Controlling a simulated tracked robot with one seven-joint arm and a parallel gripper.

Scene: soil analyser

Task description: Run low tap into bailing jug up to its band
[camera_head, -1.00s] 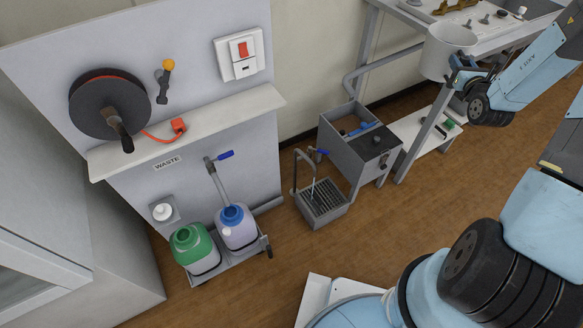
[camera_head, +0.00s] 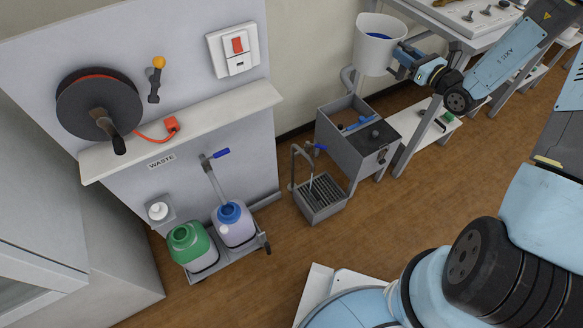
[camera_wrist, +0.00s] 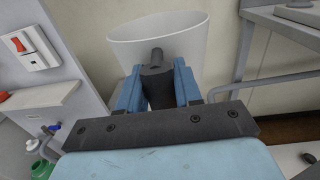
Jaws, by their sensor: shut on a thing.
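The bailing jug is a large white tub (camera_head: 370,58) with a dark blue mark inside, held up in the air at the upper middle of the head view. My gripper (camera_head: 403,61) is shut on its handle at the right side. In the wrist view the jug (camera_wrist: 185,45) stands beyond my gripper (camera_wrist: 157,82), with its dark handle between the blue fingers. I cannot make out its band clearly. The low tap (camera_head: 297,160) has a bent grey pipe and a blue lever (camera_head: 319,147). It stands over a grated drain tray (camera_head: 321,212) near the floor.
A grey open box (camera_head: 343,147) with blue parts inside stands right of the tap, below the jug. A workbench and low shelf (camera_head: 422,140) are behind. Green and blue-capped containers (camera_head: 190,244) stand on a cart at left. Floor in front is clear.

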